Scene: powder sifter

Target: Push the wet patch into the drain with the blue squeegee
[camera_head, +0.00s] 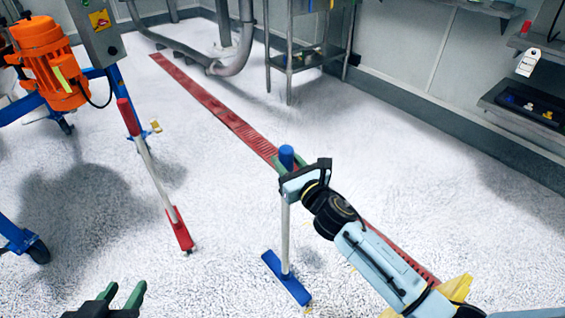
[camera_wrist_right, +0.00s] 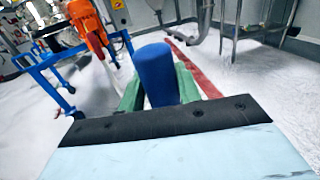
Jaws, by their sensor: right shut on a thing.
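The blue squeegee stands near upright, with a blue grip, a pale shaft (camera_head: 285,235) and a blue head (camera_head: 286,277) at the floor. My right gripper (camera_head: 288,168) is shut on its blue grip, which also shows between green fingers in the right wrist view (camera_wrist_right: 155,75). The drain (camera_head: 215,108) is a long red grated strip, running diagonally behind the squeegee and partly hidden by my right arm. A small darker patch (camera_head: 312,258) right of the shaft may be the wet patch; I cannot tell it surely from shadow. My left gripper (camera_head: 122,294) is open and empty at the bottom left.
A red squeegee (camera_head: 155,180) stands tilted at the left. An orange motor (camera_head: 45,60) on a blue wheeled frame (camera_head: 20,238) is further left. A metal table (camera_head: 300,62) and large pipes (camera_head: 235,60) stand at the back. Floor between the red and blue squeegees is clear.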

